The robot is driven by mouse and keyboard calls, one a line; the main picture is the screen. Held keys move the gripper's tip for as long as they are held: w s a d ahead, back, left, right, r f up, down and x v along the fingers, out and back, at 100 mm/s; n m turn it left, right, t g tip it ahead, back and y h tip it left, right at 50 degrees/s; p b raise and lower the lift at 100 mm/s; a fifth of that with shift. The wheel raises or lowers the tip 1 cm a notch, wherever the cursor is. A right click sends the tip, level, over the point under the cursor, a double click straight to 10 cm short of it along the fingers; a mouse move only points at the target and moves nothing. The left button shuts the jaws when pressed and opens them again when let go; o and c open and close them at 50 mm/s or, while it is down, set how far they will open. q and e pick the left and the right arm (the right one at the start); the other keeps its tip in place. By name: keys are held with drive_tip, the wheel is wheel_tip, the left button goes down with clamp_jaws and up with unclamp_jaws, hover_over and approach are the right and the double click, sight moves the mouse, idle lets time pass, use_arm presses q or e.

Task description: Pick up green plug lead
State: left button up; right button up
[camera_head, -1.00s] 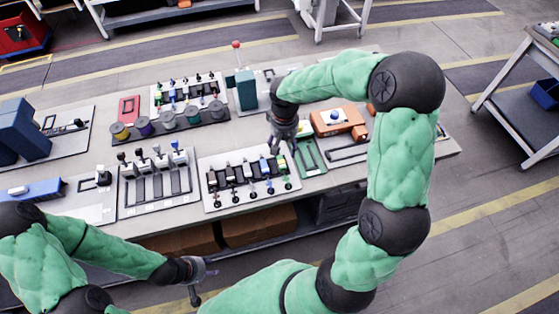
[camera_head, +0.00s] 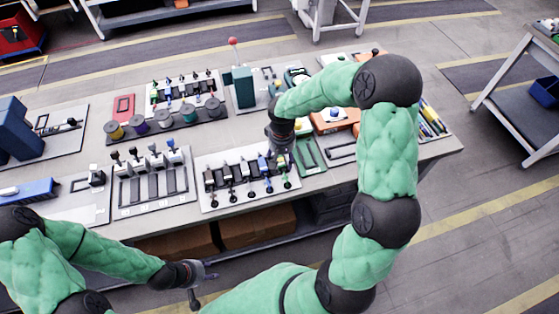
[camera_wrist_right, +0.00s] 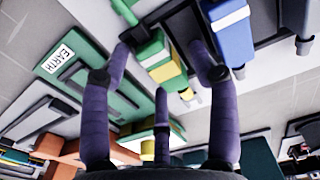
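The green plug lead (camera_wrist_right: 160,58), with a yellow band and a white stripe, sits at the end of a row of plug leads in a dark rack. In the right wrist view my right gripper (camera_wrist_right: 158,85) is open, its purple fingers spread on either side of the green plug, with no clear grip on it. In the head view my right gripper (camera_head: 281,150) is over the right end of the rack (camera_head: 212,204) and hides most of the green plug. My left gripper (camera_head: 200,280) is open and empty in front of the table.
A blue plug lead (camera_wrist_right: 232,32) sits right beside the green one. A green tray labelled EARTH (camera_wrist_right: 92,75) lies beside the rack; it also shows in the head view (camera_head: 311,158). An orange device (camera_head: 335,120) stands behind it. Spools (camera_head: 165,120) and levers (camera_head: 150,165) fill the table's left.

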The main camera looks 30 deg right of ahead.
drive_tip(key=c, duration=0.9)
drive_tip(key=shift+r, duration=0.15)
